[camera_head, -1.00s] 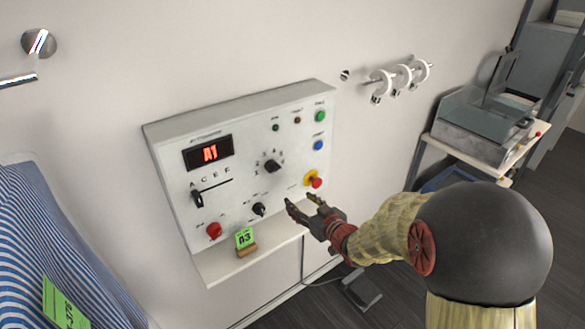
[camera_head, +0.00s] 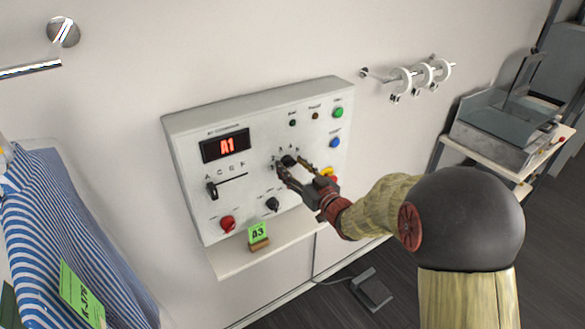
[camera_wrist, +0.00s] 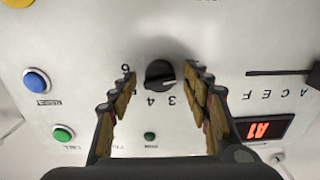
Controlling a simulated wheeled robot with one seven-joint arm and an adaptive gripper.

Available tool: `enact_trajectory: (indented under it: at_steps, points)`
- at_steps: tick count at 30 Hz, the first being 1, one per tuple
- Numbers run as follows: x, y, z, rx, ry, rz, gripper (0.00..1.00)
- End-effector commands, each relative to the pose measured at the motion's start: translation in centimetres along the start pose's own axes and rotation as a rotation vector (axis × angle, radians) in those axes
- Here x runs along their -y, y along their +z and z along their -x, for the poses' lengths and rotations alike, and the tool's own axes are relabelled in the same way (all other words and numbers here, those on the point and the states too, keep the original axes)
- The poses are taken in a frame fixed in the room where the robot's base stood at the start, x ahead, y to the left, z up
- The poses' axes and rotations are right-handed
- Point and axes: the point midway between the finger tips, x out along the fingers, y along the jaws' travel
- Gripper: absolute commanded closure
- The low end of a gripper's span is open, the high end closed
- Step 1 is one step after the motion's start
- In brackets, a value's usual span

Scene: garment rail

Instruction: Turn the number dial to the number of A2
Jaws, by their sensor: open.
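The number dial is a black rotary knob (camera_wrist: 160,74) on the grey control panel (camera_head: 190,135); in the head view the dial (camera_head: 288,161) is partly hidden by my gripper. In the wrist view the numbers 3, 4 and 6 show around it, and the picture is upside down. The red display (camera_head: 227,146) reads A1. My gripper (camera_head: 294,170) is open at the panel, and in the wrist view its fingers (camera_wrist: 160,85) stand on either side of the knob.
The letter slider (camera_head: 212,190), a red button (camera_head: 227,223), a second black knob (camera_head: 272,204) and green and blue buttons (camera_head: 335,143) sit around the dial. A shelf below holds a green A3 card (camera_head: 258,232). A striped garment (camera_head: 55,225) hangs at left.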

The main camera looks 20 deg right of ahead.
Motion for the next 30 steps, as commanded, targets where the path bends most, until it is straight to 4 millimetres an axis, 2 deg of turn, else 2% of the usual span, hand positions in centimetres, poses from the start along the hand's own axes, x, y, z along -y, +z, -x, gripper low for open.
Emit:
enact_trajectory:
  at_steps: [8,30]
  points:
    - [-0.01,0.01,-0.17,0.001,0.000,0.000,0.52]
    - [0.01,0.01,-0.15,0.001,0.000,0.000,0.94]
